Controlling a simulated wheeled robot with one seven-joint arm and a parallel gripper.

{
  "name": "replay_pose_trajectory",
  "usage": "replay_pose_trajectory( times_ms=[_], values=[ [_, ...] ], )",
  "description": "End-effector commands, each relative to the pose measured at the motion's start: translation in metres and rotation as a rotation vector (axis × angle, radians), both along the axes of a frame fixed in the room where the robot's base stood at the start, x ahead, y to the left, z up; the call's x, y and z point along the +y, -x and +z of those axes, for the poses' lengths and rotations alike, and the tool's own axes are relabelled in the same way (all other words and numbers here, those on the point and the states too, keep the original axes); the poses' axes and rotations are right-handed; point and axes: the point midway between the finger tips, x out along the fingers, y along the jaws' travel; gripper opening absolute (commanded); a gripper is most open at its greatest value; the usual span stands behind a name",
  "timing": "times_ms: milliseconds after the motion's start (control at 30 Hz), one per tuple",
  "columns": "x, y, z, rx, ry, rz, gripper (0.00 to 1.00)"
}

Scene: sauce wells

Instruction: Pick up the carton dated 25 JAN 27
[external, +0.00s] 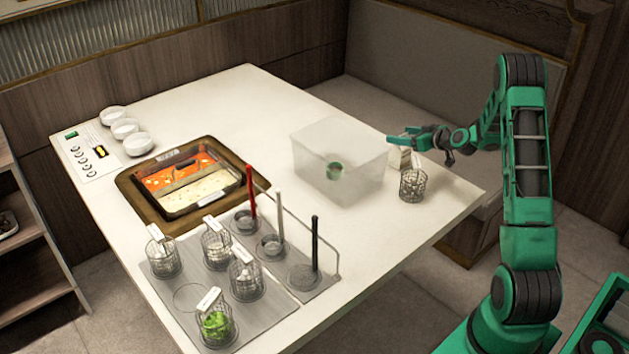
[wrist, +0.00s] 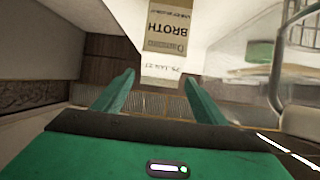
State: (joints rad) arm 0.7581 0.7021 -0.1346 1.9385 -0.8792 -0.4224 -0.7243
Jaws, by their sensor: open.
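The carton (wrist: 166,38) shows upside down at the top middle of the wrist view. It is beige with "BROTH" print, and a pale strip below reads what looks like 25 JAN 27. In the external view, the carton (external: 405,160) stands near the table's right edge, partly hidden by my gripper (external: 421,146). My gripper also shows in the wrist view (wrist: 160,77), its two green fingers apart with the carton's date end between and beyond their tips. Nothing is held. Whether a finger touches the carton cannot be told.
A translucent bin (external: 315,165) with a green-marked item stands left of the carton. A wire basket (external: 413,187) stands close in front. Sauce trays (external: 178,215), a grey rack (external: 160,287) with several wire baskets and white bowls (external: 124,128) lie farther left. The table's back middle is clear.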

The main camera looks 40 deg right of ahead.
Motion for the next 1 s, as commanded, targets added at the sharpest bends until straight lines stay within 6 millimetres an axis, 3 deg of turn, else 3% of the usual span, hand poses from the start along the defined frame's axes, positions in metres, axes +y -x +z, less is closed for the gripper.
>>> replay_pose_trajectory(
  times_ms=[300, 633, 667, 900, 933, 1000],
  values=[
    [-0.003, -0.036, -0.021, 0.001, 0.001, 0.002, 0.65],
    [-0.003, -0.043, -0.024, 0.000, 0.000, 0.000, 0.65],
    [-0.003, -0.043, -0.024, 0.000, 0.000, 0.000, 0.63],
    [-0.003, -0.043, -0.024, 0.001, 0.000, 0.000, 0.06],
    [-0.003, -0.043, -0.024, 0.001, 0.000, 0.000, 0.00],
    [-0.004, -0.043, -0.022, -0.002, 0.001, 0.000, 0.00]
  ],
)
